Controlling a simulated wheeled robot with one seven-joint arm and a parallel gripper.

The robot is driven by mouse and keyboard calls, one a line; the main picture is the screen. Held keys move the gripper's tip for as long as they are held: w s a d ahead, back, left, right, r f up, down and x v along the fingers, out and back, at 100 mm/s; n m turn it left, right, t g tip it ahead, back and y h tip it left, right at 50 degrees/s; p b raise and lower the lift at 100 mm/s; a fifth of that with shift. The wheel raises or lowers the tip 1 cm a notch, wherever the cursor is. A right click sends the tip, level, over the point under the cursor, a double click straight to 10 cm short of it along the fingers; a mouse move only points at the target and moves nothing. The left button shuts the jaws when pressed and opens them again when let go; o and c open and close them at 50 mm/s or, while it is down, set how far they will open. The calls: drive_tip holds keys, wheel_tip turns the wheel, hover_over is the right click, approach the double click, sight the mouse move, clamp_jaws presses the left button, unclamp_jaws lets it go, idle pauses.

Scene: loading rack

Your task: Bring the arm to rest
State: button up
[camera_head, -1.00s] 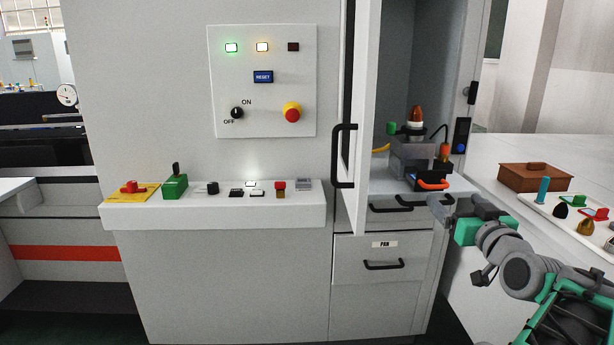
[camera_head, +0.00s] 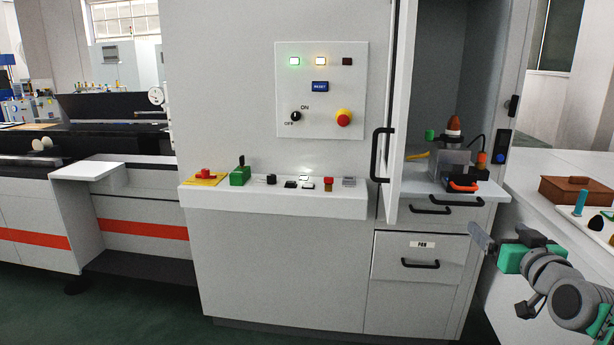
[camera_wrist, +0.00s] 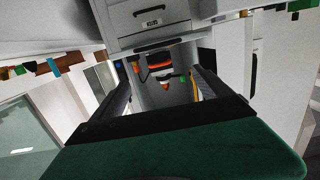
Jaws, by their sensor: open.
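My gripper (camera_head: 481,241) is at the lower right of the head view, in front of the cabinet and to the right of the drawer marked PAN (camera_head: 420,259). In the wrist view my gripper (camera_wrist: 160,85) shows two dark fingers spread apart with nothing between them. Beyond them stands the open cabinet with a device (camera_head: 455,160) that has an orange-brown top. The device also shows in the wrist view (camera_wrist: 160,70), upside down. No contact between the gripper and any object is visible.
The open cabinet door (camera_head: 403,95) stands out left of the gripper. A side table on the right holds a brown box (camera_head: 578,193) and coloured knobs. A control panel (camera_head: 320,90) and a ledge (camera_head: 270,203) are on the cabinet front. Green floor is free at the lower left.

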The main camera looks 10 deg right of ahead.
drive_tip(key=w+a+f+n+g+y+p, duration=0.1)
drive_tip(key=a+f+n+g+y+p, duration=0.2)
drive_tip(key=a+g+p, duration=1.25)
drive_tip(key=s+a+f+t+y+p, duration=0.1)
drive_tip(key=s+a+f+t+p, duration=0.1)
drive_tip(key=s+a, duration=1.3)
drive_tip(key=a, duration=0.3)
drive_tip(key=shift+a+f+p, duration=0.15)
drive_tip(key=shift+a+p, duration=0.2)
drive_tip(key=shift+p, duration=0.05)
drive_tip(key=shift+c, duration=0.6)
